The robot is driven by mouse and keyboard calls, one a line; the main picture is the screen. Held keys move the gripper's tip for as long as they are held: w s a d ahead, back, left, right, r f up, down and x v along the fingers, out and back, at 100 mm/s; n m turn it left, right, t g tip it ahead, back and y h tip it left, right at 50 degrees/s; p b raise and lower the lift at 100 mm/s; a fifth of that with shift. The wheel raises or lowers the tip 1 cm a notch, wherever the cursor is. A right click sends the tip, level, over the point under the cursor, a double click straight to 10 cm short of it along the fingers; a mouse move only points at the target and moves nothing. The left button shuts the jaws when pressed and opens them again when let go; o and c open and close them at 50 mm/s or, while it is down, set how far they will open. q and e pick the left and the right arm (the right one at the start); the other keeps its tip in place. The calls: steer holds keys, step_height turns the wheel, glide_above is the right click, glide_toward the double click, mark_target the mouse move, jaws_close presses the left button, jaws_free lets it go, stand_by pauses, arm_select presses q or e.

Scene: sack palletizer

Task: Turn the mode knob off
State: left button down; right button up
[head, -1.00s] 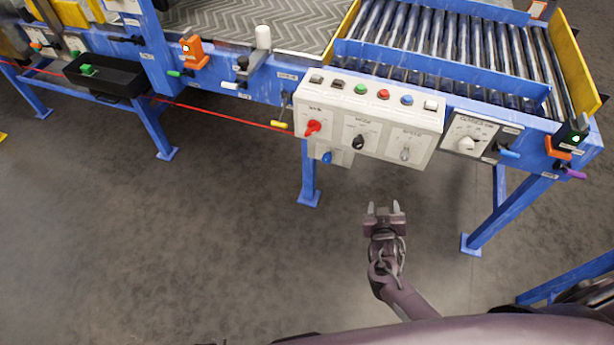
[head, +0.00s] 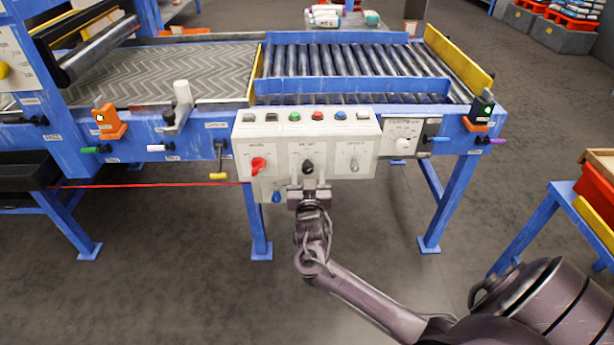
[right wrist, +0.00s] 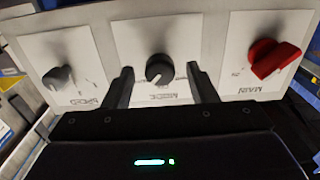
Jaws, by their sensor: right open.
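The mode knob (head: 307,167) is a black round knob on the middle white plate of the control panel (head: 240,130). My right gripper (head: 309,187) is just in front of and slightly below it, open. In the right wrist view the mode knob (right wrist: 159,69) shows upside down above its "MODE" label, between my two open fingers (right wrist: 160,88). The fingers stand one on each side of the knob, with visible gaps; I cannot tell the remaining depth to the panel. My left gripper is not in view.
A red main knob (head: 259,164) is left of the mode knob, and a grey speed knob (head: 354,164) is right. A blue knob (head: 276,196) hangs below. Buttons line the panel top. A roller conveyor (head: 350,75) lies behind. Floor in front is open.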

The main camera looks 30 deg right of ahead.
steer(key=shift+w+d, duration=0.15)
steer(key=shift+w, duration=0.1)
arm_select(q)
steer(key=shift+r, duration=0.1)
arm_select(e)
steer(key=c, duration=1)
